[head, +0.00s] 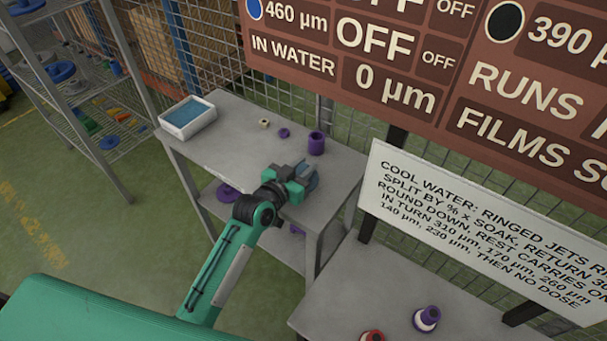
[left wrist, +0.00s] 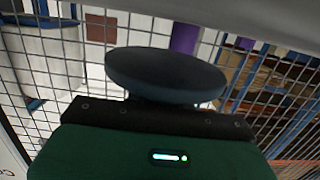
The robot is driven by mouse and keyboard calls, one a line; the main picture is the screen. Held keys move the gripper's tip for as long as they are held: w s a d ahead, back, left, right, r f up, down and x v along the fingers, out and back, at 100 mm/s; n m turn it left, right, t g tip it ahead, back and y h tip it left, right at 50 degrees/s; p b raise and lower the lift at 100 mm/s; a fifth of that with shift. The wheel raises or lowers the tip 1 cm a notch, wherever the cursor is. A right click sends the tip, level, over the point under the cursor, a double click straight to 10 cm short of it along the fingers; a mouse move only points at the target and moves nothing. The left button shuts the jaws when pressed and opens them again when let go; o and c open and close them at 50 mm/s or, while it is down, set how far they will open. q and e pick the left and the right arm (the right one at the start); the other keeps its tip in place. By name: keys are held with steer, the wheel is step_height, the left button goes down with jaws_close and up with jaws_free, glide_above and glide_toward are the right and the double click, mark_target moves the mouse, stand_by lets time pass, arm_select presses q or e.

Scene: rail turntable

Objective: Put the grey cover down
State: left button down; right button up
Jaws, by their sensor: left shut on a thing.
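My left gripper (head: 303,178) reaches over the front right part of the grey table (head: 235,150). It is shut on the grey cover (head: 313,182), a round blue-grey piece partly hidden by the gripper in the head view. In the left wrist view the cover (left wrist: 165,76) shows as a dark, smooth disc just beyond the gripper body; the fingertips are hidden. I cannot tell whether the cover touches the tabletop. My right gripper is not in view.
A purple cup (head: 316,143) stands behind the gripper, with a small purple piece (head: 284,133) and a beige piece (head: 264,123) nearby. A white tray of blue water (head: 188,117) is at the far left. A white sign (head: 470,220) stands right. The table's middle is clear.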

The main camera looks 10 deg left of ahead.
arm_select(q)
steer(key=shift+f, duration=1.45)
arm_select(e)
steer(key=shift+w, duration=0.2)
arm_select(q)
steer(key=shift+f, duration=0.1)
steer(key=c, duration=1.2)
jaws_free()
steer(key=shift+s, duration=0.1)
steer(key=v, duration=1.2)
steer(key=shift+b, duration=0.45)
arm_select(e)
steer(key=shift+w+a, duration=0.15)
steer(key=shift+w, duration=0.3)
